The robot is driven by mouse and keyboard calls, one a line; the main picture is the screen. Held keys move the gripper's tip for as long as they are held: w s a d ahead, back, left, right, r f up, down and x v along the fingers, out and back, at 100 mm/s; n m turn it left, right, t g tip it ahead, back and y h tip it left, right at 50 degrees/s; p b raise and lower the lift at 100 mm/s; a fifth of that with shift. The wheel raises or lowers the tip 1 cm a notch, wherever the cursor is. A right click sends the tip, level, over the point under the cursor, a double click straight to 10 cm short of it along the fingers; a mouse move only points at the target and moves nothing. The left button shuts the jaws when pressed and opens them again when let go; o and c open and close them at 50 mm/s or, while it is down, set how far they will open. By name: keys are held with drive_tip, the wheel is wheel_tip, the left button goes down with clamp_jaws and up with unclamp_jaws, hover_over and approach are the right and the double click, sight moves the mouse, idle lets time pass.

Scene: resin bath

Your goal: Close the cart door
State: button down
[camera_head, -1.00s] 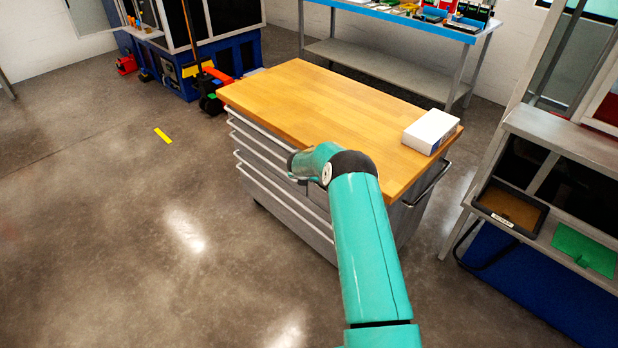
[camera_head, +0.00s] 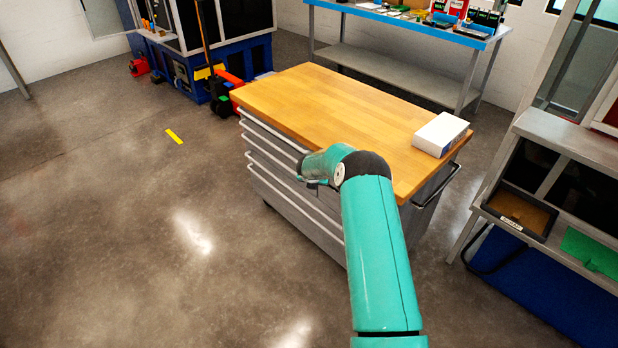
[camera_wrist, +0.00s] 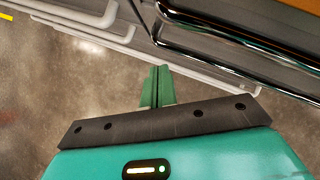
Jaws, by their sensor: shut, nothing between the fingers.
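The cart (camera_head: 290,85) has a wooden top and grey drawer fronts with several long pale handles on its left side. I cannot tell whether any front stands out from the body. The upper fronts' right part is hidden behind my arm. In the wrist view, chrome bars (camera_wrist: 230,40) cross the upper right and a pale handle (camera_wrist: 85,28) runs at the upper left. My gripper (camera_wrist: 158,72) shows green fingers pressed together, empty, pointing toward the cart's front just below the bars. I cannot tell whether they touch it. In the head view the fingers are mostly hidden.
A white box (camera_head: 440,134) lies on the cart top's right corner. A grey bench (camera_head: 565,140) with a dark tray (camera_head: 515,212) stands to the right. A blue-topped table (camera_head: 410,18) is behind. Open floor (camera_head: 130,230) lies left and in front of the cart.

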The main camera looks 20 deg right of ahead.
drive_tip(key=v, duration=1)
drive_tip(key=shift+w+a, duration=0.2)
drive_tip(key=shift+a, duration=0.15)
